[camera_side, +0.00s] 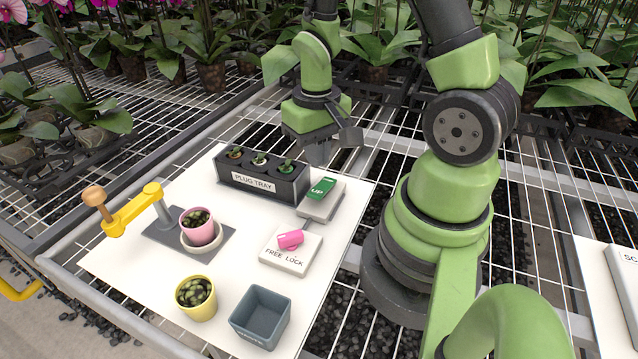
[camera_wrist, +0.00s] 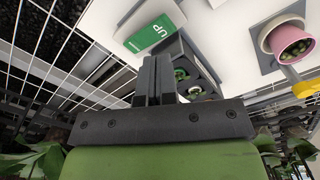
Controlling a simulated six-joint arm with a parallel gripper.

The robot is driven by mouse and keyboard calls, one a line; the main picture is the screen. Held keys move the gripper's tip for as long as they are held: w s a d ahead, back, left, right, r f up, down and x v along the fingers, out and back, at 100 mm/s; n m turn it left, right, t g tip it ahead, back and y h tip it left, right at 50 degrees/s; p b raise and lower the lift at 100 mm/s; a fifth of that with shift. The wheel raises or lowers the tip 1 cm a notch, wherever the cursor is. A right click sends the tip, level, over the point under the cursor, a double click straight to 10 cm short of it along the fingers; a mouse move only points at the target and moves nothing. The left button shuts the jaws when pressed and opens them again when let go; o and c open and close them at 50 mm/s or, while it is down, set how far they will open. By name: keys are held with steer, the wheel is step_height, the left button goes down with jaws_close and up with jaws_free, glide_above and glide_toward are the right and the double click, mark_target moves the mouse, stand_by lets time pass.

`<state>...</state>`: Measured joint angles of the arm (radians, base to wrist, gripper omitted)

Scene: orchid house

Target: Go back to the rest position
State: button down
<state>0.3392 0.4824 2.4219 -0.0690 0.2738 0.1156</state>
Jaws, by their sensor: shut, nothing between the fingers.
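My gripper (camera_side: 318,154) is shut and empty. In the side view it hangs above the back right of the white board (camera_side: 140,254), just behind and above the plug tray. In the wrist view its fingers (camera_wrist: 154,78) are together with nothing between them. My green arm stands at the right of the board.
Below my gripper are the plug tray (camera_side: 235,186) with several small plants and the green UP switch (camera_side: 321,188). A pink lever (camera_side: 291,239), pink pot (camera_side: 198,228), yellow pot (camera_side: 196,298), grey bin (camera_side: 261,318) and yellow crank (camera_side: 130,212) stand nearer. Orchids (camera_side: 375,45) crowd behind.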

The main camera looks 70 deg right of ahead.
steer(key=s+a+r+t, duration=0.2)
steer(key=a+r, duration=0.1)
steer(key=r, duration=0.3)
steer(key=s+a+r+n+t+y, duration=0.1)
steer(key=a+r+t, duration=0.1)
steer(key=r, duration=0.5)
steer(key=s+a+r+n+t+y, duration=0.1)
steer(key=s+a+r+t, duration=0.1)
steer(key=a+r, duration=0.3)
step_height(320, 180, up, 2)
steer(key=shift+s+r+t, duration=0.1)
steer(key=shift+s+t, duration=0.25)
steer(key=shift+t, duration=0.25)
steer(key=shift+d, duration=0.1)
steer(key=w+d+f+n+g, duration=0.2)
steer(key=d+f+g, duration=0.1)
steer(key=d+f, duration=0.3)
steer(key=w+d+f+n+g+y, duration=0.1)
steer(key=w+d+f+n+g, duration=0.1)
steer(key=d+f, duration=0.5)
steer(key=shift+w+d+g, duration=0.45)
steer(key=shift+w+g, duration=0.4)
steer(key=shift+g, duration=0.25)
